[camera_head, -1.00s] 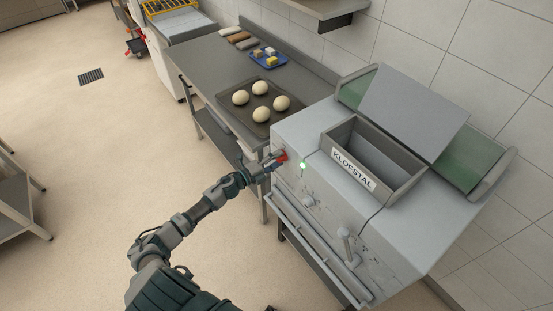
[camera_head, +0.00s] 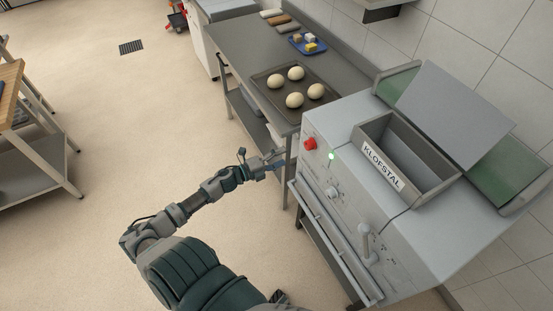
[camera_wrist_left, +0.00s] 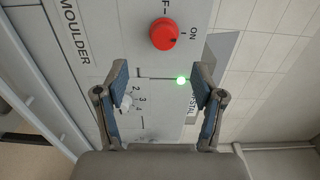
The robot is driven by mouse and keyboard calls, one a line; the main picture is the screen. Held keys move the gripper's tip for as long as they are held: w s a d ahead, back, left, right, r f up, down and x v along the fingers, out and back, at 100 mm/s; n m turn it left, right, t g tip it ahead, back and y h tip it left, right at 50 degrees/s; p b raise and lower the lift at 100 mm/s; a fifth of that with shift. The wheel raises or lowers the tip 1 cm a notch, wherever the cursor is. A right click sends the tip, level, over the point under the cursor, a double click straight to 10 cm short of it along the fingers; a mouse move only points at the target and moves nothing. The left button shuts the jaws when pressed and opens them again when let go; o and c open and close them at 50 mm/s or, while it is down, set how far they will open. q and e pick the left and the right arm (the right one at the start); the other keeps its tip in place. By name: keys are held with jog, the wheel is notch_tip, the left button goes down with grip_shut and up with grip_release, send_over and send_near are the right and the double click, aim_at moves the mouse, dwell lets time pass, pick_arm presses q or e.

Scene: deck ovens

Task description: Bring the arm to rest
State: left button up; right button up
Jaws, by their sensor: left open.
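My left arm reaches in from the lower left in the head view. My left gripper (camera_head: 278,162) is just left of the moulder machine (camera_head: 343,142), clear of its front panel. In the left wrist view the two fingers of my left gripper (camera_wrist_left: 161,92) are apart with nothing between them. The red knob (camera_head: 310,144) is on the machine's panel, and it also shows beyond the fingers in the left wrist view (camera_wrist_left: 163,34), its mark toward ON. A green light (camera_head: 331,155) glows beside it. My right gripper is not in view.
A steel table (camera_head: 228,42) behind the machine holds a tray (camera_head: 271,98) with several dough balls and a blue tray (camera_head: 299,48) with small blocks. A wood-topped table (camera_head: 10,92) stands at the left. The floor between is clear.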

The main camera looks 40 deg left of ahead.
pick_arm(q)
jog(key=shift+v, duration=0.8)
jog(key=shift+f, duration=0.1)
jog(key=s+a+f+n+g+y, duration=0.1)
jog(key=a+f+n+y, duration=0.25)
jog(key=f, duration=0.45)
jog(key=s+a+f+n+y, duration=0.2)
jog(key=f+n, duration=0.2)
jog(key=f, duration=0.4)
jog(key=s+d+f+n+g+y, duration=0.1)
jog(key=s+f+n+g, duration=0.15)
jog(key=s+f, duration=0.45)
jog(key=s+f+n+g+y, duration=0.2)
jog(key=f+n, duration=0.1)
jog(key=f, duration=0.9)
jog(key=s+d+f+n+g, duration=0.2)
jog(key=s+d+f, duration=0.2)
jog(key=s+f, duration=0.3)
jog(key=s+d+f+n+g, duration=0.2)
jog(key=s+d+f+g, duration=0.15)
jog(key=s+f, duration=0.3)
jog(key=s+d+f+n+g, duration=0.1)
jog(key=s+d+f, duration=0.3)
jog(key=s, duration=0.5)
jog(key=s+d+f+n+g+h, duration=0.1)
jog(key=s+d+f+n+g, duration=0.1)
jog(key=s+d, duration=0.7)
jog(key=shift+s+d+f+g, duration=0.25)
jog(key=shift+s+f+g, duration=0.3)
jog(key=shift+f+g, duration=0.35)
